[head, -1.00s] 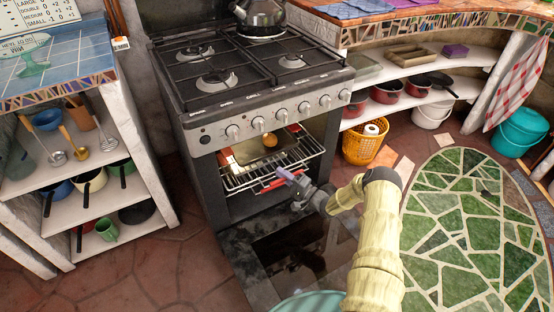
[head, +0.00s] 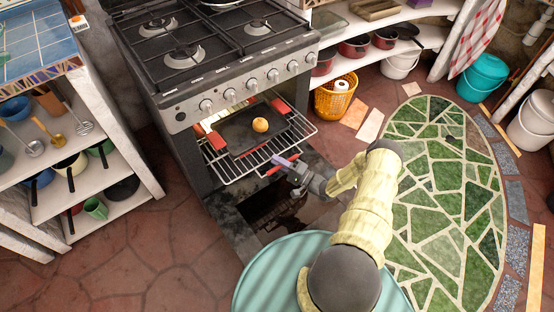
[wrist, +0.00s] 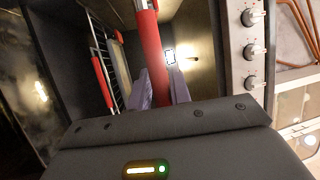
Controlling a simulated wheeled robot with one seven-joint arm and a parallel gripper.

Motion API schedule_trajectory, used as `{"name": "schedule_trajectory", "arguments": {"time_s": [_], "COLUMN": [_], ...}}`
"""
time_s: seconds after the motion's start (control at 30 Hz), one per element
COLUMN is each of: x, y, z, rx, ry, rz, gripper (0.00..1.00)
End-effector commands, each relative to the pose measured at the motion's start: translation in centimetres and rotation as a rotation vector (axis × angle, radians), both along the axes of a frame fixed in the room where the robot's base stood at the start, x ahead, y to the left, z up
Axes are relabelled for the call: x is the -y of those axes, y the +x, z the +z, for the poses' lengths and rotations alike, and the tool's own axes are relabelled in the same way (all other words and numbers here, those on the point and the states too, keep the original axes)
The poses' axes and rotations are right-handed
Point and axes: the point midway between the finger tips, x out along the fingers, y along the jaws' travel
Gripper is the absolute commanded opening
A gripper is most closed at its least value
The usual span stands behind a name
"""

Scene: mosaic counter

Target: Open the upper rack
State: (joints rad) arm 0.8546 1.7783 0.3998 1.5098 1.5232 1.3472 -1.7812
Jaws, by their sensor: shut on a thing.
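The oven (head: 190,150) has its door (head: 250,215) folded down open. The upper rack (head: 240,168), a wire shelf, sticks out of the oven's front. A dark tray (head: 235,135) with an orange round thing (head: 260,125) lies on it. My gripper (head: 283,162) is at the rack's front edge, above the open door. In the wrist view, its purple fingers (wrist: 165,88) are shut around a thick red bar (wrist: 150,55) at the rack's front. Another red bar (wrist: 102,82), thinner in view, lies farther to the left. The fingertips are partly hidden by the bar.
The burners (head: 184,55) and knobs (head: 250,84) are above the opening. A shelf unit (head: 70,190) stands at the left. An orange basket (head: 335,98) is right of the oven. A green stone oval (head: 440,190) covers the floor at right.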

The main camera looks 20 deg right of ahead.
Motion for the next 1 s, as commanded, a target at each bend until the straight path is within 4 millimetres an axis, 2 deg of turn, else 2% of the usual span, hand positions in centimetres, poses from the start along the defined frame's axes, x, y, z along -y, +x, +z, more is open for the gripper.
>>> {"name": "schedule_trajectory", "arguments": {"time_s": [0.1,0.13,0.2,0.47,0.63,0.77,1.0], "x": [0.4,0.4,0.4,0.1,0.7,1.8,5.0], "y": [0.3,0.3,0.3,0.1,-0.6,-1.9,-5.4], "z": [0.6,0.6,0.5,0.3,0.0,-0.3,-1.1], "rx": [0.015,0.015,0.015,0.007,0.006,0.005,0.006], "ry": [0.003,0.003,0.004,0.003,0.003,0.002,0.003], "rz": [-0.007,-0.008,-0.007,-0.002,-0.001,-0.003,-0.006], "gripper": [0.00,0.26,0.37,0.37,0.37,0.37,0.37]}}
